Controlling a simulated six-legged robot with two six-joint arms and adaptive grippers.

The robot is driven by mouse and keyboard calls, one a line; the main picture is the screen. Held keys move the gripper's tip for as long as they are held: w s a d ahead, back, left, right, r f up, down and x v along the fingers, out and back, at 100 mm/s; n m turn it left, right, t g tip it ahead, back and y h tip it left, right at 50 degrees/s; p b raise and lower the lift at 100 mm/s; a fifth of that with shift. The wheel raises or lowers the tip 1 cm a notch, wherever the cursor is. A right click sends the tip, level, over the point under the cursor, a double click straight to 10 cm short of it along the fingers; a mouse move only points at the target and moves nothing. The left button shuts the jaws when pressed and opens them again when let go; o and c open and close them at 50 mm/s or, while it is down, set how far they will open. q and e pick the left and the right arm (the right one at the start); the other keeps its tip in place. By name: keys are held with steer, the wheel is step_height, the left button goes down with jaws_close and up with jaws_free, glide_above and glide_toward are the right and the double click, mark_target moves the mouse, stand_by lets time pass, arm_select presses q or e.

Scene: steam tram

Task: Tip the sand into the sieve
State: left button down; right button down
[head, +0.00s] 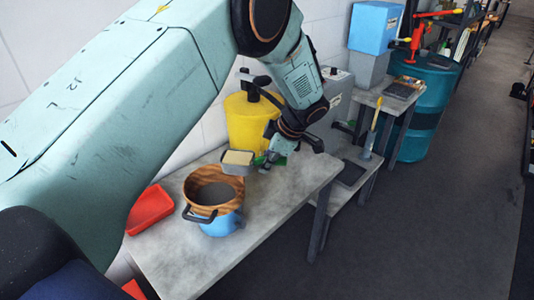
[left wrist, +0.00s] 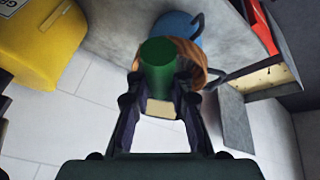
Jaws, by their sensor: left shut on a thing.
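My left gripper (head: 269,158) is shut on the green handle of a small grey scoop (head: 236,168). The green handle (left wrist: 157,65) stands between the fingers in the left wrist view. Pale yellow sand (head: 238,157) fills the scoop, which looks about level. The round wooden sieve (head: 208,205) with a grey mesh sits on a blue bucket (head: 221,227) on the bench. The scoop is just behind and right of the sieve in the head view. In the left wrist view the handle partly hides the sieve (left wrist: 190,48). My right gripper is not in view.
A red tray (head: 151,208) lies left of the sieve on the grey bench (head: 264,220). A yellow container (head: 249,122) stands behind the scoop against the wall. The bench is bare in front and right of the bucket. A lower shelf (head: 345,187) adjoins at right.

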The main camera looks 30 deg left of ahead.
arm_select(q)
steer(key=shift+w+a, duration=0.15)
steer(key=shift+a, duration=0.05)
steer(key=shift+f+h+p, duration=0.2)
steer(key=shift+h+p, duration=0.1)
steer(key=shift+p, duration=0.25)
steer(key=shift+f+h+p, duration=0.25)
steer(key=shift+h+p, duration=0.15)
steer(key=shift+p, duration=0.2)
steer(key=shift+s+f+t+h+p, duration=0.2)
steer(key=shift+s+t+h+p, duration=0.15)
steer(key=shift+h+p, duration=0.2)
steer(key=shift+w+a+f, duration=0.1)
steer(key=shift+w+f, duration=0.05)
steer(key=shift+f, duration=0.15)
steer(key=shift+w, duration=0.1)
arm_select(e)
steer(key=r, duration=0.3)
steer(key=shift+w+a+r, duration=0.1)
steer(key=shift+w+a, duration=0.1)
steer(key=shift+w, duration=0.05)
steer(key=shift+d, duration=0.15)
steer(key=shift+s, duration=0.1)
